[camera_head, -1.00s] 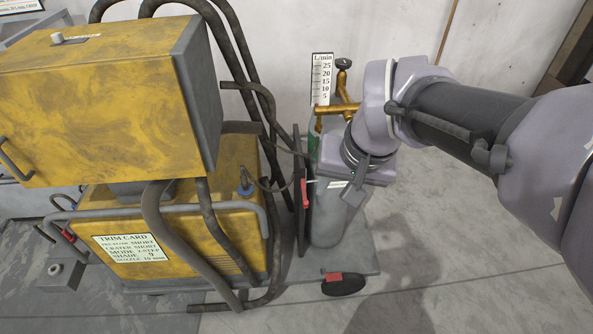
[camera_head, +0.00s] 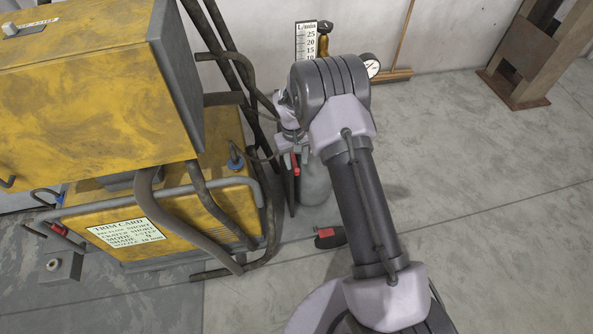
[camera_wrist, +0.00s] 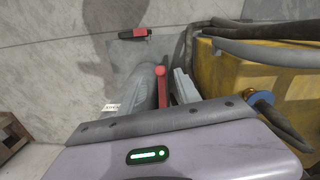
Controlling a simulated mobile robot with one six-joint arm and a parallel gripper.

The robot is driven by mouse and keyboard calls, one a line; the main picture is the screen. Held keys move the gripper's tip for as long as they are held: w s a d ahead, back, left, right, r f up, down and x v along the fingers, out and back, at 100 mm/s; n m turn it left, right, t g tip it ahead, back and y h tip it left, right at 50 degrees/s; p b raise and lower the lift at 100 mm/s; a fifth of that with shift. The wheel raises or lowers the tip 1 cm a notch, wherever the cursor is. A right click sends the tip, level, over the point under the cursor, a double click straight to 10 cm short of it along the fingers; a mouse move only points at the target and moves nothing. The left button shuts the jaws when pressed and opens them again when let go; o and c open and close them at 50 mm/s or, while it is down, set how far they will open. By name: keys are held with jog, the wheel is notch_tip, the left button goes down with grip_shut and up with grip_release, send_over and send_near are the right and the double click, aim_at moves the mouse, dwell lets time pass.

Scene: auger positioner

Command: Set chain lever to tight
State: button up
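The chain lever (camera_head: 296,164) is a slim red handle beside the grey gas cylinder (camera_head: 315,182), at the right side of the yellow welding machine. In the wrist view the red lever (camera_wrist: 162,86) stands with its round end up, just beyond the front edge of my gripper (camera_wrist: 168,105). The cylinder (camera_wrist: 139,88) is to its left and a pale grey piece is close on its right. In the head view my gripper (camera_head: 290,137) is above the lever, mostly hidden by my arm. I cannot tell whether it touches the lever or how far its fingers are apart. The chain is not clearly visible.
The yellow welding machine (camera_head: 170,222) with its trim card and thick hoses fills the left. A flow scale (camera_head: 306,42) and a gauge (camera_head: 372,66) stand behind my arm. A rusty post base (camera_head: 515,85) is at the back right. The floor at right is clear.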

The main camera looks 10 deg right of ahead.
aim_at(297, 169)
notch_tip(297, 169, down, 5)
jog(key=shift+d+r+b, duration=0.1)
jog(key=shift+b, duration=0.4)
grip_shut()
dwell(1.1)
